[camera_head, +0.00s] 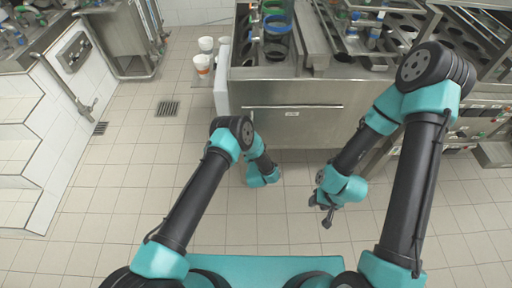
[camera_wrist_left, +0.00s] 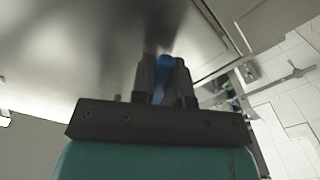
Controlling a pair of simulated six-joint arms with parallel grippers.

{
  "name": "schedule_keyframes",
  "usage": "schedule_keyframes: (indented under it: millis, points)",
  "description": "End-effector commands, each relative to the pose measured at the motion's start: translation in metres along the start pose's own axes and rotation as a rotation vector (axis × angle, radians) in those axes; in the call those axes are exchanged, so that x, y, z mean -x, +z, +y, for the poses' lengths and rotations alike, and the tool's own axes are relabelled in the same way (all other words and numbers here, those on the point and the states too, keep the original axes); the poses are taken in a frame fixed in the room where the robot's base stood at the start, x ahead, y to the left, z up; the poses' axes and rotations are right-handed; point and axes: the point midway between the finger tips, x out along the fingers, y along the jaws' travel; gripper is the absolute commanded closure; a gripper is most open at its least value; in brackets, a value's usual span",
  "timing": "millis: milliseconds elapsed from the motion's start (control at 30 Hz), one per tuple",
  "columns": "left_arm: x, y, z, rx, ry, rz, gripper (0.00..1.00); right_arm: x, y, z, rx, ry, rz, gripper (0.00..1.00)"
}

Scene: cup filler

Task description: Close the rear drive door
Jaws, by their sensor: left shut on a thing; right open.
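A steel front panel (camera_head: 300,130) with a long bar and a small label faces me on the machine; I cannot tell for sure that it is the rear drive door. My left arm reaches down in front of it, and its gripper is hidden in the head view. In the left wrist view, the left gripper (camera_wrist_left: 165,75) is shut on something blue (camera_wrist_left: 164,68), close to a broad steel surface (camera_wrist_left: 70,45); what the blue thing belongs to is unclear.
White cups (camera_head: 203,64) stand at the machine's left beside a pale upright panel (camera_head: 222,75). Blue and green rings (camera_head: 277,25) sit on top of the machine. A steel cabinet (camera_head: 115,40) is at the back left. The tiled floor (camera_head: 130,180) at left is clear, with drain grates.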

Motion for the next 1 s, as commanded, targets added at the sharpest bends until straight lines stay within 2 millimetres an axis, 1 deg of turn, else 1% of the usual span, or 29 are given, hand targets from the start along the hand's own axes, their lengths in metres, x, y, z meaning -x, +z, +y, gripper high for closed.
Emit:
schedule_keyframes:
  millis: [100, 133, 300, 400, 633, 767, 867, 1000]
  points:
    - [0.0, 0.0, 0.001, 0.0, 0.001, 0.0, 1.0, 0.0, 0.0, 0.0, 0.0, 0.0, 0.0, 0.57]
    - [0.0, 0.0, 0.001, 0.0, 0.001, 0.0, 0.83, 0.0, 0.0, 0.0, 0.0, 0.0, 0.0, 0.57]
    - [0.0, 0.0, 0.001, 0.0, 0.001, -0.001, 0.67, 0.0, 0.0, 0.0, 0.0, 0.0, 0.0, 0.57]
    - [0.0, 0.0, 0.001, 0.0, 0.001, -0.001, 0.6, 0.0, 0.0, 0.0, 0.0, 0.0, 0.0, 0.57]
    - [0.001, 0.0, 0.001, 0.0, 0.001, -0.001, 0.6, 0.0, 0.0, 0.0, 0.0, 0.0, 0.0, 0.57]
    - [0.005, 0.001, 0.001, 0.0, 0.0, -0.002, 0.6, 0.0, 0.0, 0.0, 0.0, 0.0, 0.0, 0.57]
    - [0.015, 0.001, 0.0, 0.0, 0.0, -0.003, 0.6, 0.0, 0.0, 0.0, 0.0, 0.0, 0.0, 0.57]
    - [0.036, 0.001, 0.001, 0.0, 0.001, -0.005, 0.6, 0.0, 0.0, 0.0, 0.0, 0.0, 0.0, 0.57]
